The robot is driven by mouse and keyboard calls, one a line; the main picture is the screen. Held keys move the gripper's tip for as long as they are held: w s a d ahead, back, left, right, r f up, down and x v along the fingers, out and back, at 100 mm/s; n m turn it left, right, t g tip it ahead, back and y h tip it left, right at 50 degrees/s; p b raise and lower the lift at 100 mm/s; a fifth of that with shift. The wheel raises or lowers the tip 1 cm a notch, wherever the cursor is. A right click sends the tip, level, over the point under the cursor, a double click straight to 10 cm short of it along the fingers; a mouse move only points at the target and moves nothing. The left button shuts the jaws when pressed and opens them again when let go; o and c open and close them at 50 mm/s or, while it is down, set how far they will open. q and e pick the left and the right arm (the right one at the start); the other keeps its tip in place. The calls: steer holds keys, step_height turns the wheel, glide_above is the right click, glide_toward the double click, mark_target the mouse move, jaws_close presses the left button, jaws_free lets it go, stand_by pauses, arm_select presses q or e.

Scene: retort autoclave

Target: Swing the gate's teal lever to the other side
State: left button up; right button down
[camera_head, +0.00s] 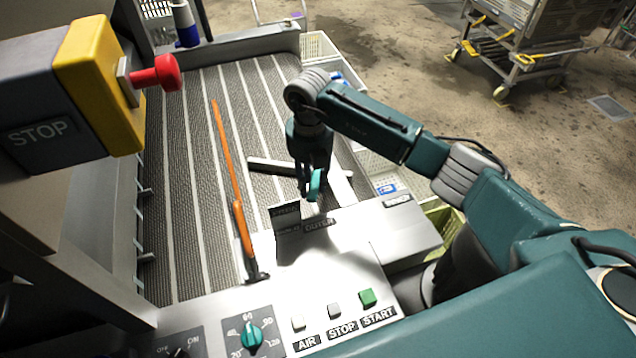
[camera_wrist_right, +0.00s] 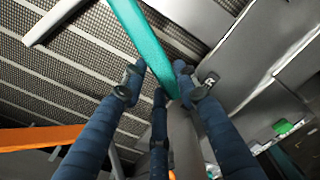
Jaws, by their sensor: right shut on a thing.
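The teal lever (camera_head: 315,186) stands above the gate fittings at the near right of the conveyor bed, close to the "OUTER" label (camera_head: 319,224). In the right wrist view the lever (camera_wrist_right: 141,40) runs from the top edge down between my fingers. My right gripper (camera_head: 309,178) reaches down from above and is shut on the lever; its dark fingers (camera_wrist_right: 158,90) lie on both sides of the teal bar. The lever's lower end is partly hidden by my fingers. My left gripper is not in view.
A long orange bar (camera_head: 229,165) lies along the ribbed conveyor (camera_head: 184,190). A metal bar (camera_head: 268,166) sits beside my gripper. A control panel (camera_head: 290,285) with buttons and a teal knob (camera_head: 250,335) is in front. A red-and-yellow stop button (camera_head: 157,73) stands at upper left.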

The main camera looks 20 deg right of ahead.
steer(key=shift+w+a+r, duration=0.1)
steer(key=shift+w, duration=0.05)
steer(key=c, duration=1.3)
jaws_free()
step_height(320, 180, up, 12)
